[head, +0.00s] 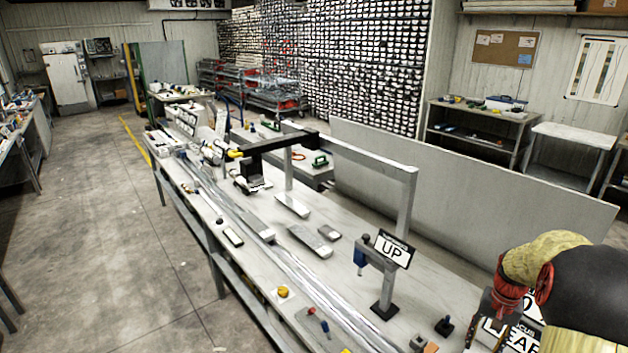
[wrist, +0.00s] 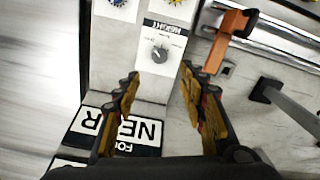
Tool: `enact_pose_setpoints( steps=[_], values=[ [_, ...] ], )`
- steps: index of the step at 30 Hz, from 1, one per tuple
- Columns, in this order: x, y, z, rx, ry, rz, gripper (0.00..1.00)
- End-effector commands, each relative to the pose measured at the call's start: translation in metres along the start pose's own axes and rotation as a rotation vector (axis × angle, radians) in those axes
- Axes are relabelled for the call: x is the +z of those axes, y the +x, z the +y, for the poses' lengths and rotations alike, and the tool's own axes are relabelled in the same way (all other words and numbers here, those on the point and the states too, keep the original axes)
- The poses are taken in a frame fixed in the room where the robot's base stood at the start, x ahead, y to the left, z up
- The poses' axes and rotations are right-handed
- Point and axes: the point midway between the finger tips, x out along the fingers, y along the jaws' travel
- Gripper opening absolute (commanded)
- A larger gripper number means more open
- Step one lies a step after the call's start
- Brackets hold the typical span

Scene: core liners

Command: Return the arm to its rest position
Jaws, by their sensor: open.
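My arm (head: 548,258) shows at the lower right of the head view, bent over the near right end of the long bench (head: 350,268). My gripper (wrist: 158,78) is open in the wrist view, with its two dark and yellow fingers apart and nothing between them. Ahead of the fingertips is a pale panel with a dark knob (wrist: 159,54). In the head view the fingers are small and partly hidden, close to similar signs.
An orange part (wrist: 228,40) and a dark-footed post (wrist: 290,110) stand right of the fingers. The bench also holds an "UP" sign (head: 392,250) on a stand, a metal frame (head: 405,195) and long core liners (head: 290,265). Open floor (head: 110,230) lies left of the bench.

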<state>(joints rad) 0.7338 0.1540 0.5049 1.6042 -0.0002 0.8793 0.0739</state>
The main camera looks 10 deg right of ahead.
Motion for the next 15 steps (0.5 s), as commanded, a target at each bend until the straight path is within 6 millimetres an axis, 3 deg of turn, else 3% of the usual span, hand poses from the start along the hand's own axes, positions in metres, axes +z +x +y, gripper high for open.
enact_pose_setpoints(
  steps=[4,6,8,15],
  values=[
    [0.025,0.013,0.002,0.003,-0.014,-0.048,0.42],
    [0.044,0.011,0.003,0.004,-0.022,-0.066,0.42],
    [0.061,0.001,-0.001,0.004,-0.04,-0.066,0.42],
    [0.131,-0.057,-0.043,0.0,-0.177,-0.004,0.42]
  ],
)
